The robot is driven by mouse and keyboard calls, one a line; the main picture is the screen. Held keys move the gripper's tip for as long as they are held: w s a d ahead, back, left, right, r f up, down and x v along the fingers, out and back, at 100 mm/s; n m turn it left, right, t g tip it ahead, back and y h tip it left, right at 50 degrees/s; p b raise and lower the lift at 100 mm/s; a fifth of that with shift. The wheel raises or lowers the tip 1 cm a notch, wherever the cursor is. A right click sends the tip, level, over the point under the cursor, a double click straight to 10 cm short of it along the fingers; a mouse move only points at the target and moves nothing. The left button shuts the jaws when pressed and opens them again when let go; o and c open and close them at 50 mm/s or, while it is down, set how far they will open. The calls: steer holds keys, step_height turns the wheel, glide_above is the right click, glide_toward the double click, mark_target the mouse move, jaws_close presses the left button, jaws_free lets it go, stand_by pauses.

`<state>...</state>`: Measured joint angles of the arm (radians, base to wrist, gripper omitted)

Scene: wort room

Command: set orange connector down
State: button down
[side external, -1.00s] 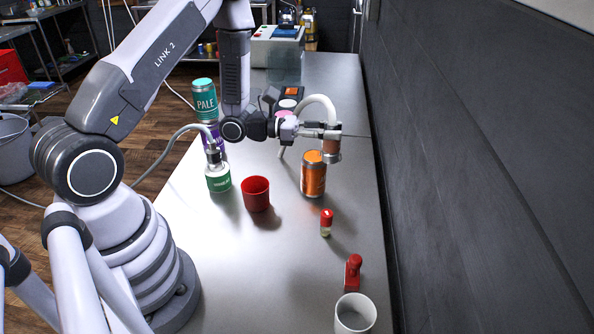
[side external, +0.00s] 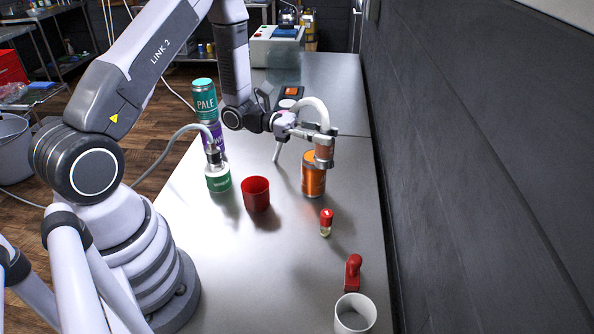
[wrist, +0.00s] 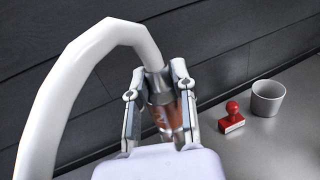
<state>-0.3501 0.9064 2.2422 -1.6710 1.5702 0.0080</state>
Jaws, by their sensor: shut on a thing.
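My gripper (side external: 316,135) is shut on the orange connector (side external: 324,153), a copper-orange cylinder with a grey top. A thick white hose (side external: 313,108) arches up from the connector. In the wrist view the connector (wrist: 165,105) sits between the two fingers (wrist: 158,88), with the hose (wrist: 62,85) looping to the left. In the side view the held connector overlaps the upper right of an orange can (side external: 313,183) standing on the bench. I cannot tell whether the two touch. The connector's lower end is partly hidden in the wrist view.
A red cup (side external: 256,194), a green-labelled container (side external: 218,178) with a grey hose, and a teal can (side external: 204,98) on a purple one stand left. A red-capped vial (side external: 326,223), red stamp (side external: 353,272) and white cup (side external: 355,315) stand nearer. A dark wall (side external: 480,160) bounds the right.

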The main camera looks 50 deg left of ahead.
steer(key=s+f+m+g+h, duration=0.25)
steer(key=s+m+g, duration=0.35)
steer(key=g, duration=0.4)
steer(key=s+a+f+m+g+y, duration=0.2)
steer(key=a+f+m+g+y, duration=0.2)
steer(key=a+m+g+y, duration=0.4)
steer(key=s+a+f+m+g+y, duration=0.1)
steer(key=a+f+m+g+y, duration=0.3)
steer(key=a+m+g+y, duration=0.35)
steer(key=w+a+r+m+t+y, duration=0.1)
steer(key=w+a+m+t+y, duration=0.35)
steer(key=a, duration=0.55)
steer(key=w+a+m+t+y, duration=0.2)
steer(key=w+a+m+y, duration=0.25)
steer(key=a+y, duration=0.4)
steer(key=w+a+r+m+t+y, duration=0.1)
steer(key=w+a+m+t+y, duration=0.25)
steer(key=a+m+y, duration=0.45)
steer(key=shift+n+t+h, duration=0.35)
steer(key=shift+n+h, duration=0.25)
steer(key=shift+n, duration=0.35)
steer(key=a+f, duration=0.1)
steer(key=f, duration=0.2)
steer(key=w+a+f, duration=0.1)
steer(key=f, duration=0.2)
steer(key=a+f, duration=0.1)
steer(key=f, duration=0.2)
steer(key=shift+w, duration=0.4)
steer(key=shift+f, duration=0.4)
